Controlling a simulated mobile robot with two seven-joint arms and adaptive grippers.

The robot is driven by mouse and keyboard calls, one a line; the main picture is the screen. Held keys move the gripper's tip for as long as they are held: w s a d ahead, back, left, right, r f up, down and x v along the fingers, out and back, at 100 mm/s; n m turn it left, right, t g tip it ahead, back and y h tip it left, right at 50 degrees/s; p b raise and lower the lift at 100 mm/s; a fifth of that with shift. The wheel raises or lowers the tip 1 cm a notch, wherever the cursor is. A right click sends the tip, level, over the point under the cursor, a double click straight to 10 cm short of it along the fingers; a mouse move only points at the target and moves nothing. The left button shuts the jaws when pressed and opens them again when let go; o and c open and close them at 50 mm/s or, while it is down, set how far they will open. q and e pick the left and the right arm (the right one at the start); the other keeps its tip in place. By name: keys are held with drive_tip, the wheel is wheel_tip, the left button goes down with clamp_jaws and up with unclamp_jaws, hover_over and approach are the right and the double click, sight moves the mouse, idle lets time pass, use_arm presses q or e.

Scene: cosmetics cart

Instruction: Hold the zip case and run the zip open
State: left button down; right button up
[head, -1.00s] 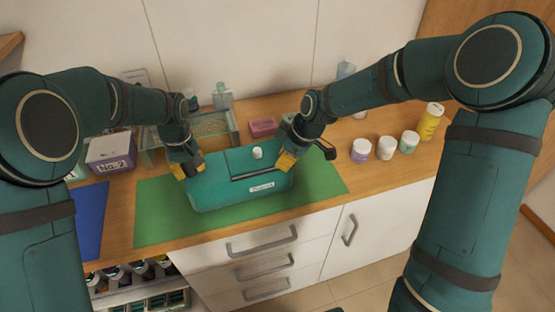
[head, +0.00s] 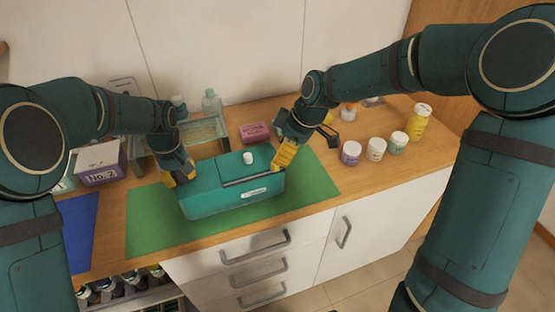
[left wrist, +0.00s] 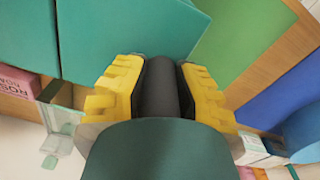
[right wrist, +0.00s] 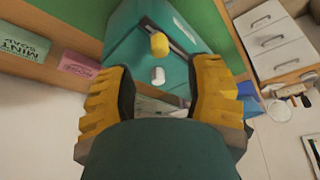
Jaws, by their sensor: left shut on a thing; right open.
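The teal zip case (head: 232,203) lies on the green mat (head: 150,222). A dark zip slot (head: 245,179) runs along its top, and a white knob (head: 248,158) stands behind the slot. My left gripper (head: 181,177) is at the case's left end, shut on a dark grey grip (left wrist: 158,88) there. My right gripper (head: 284,158) is open at the case's right end. In the right wrist view, its fingers are apart with the case (right wrist: 125,40) beyond them, and a yellow knob (right wrist: 160,45) shows by the slot. I cannot tell whether the fingers touch the case.
A pink soap box (head: 254,132) and a glass-sided tray (head: 196,130) stand behind the case. A purple box (head: 98,163) is at the left, by a blue mat (head: 80,225).

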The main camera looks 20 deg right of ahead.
drive_tip(key=v, duration=0.6)
use_arm(q)
drive_tip(key=c, duration=0.8)
unclamp_jaws()
drive_tip(key=shift+r, duration=0.1)
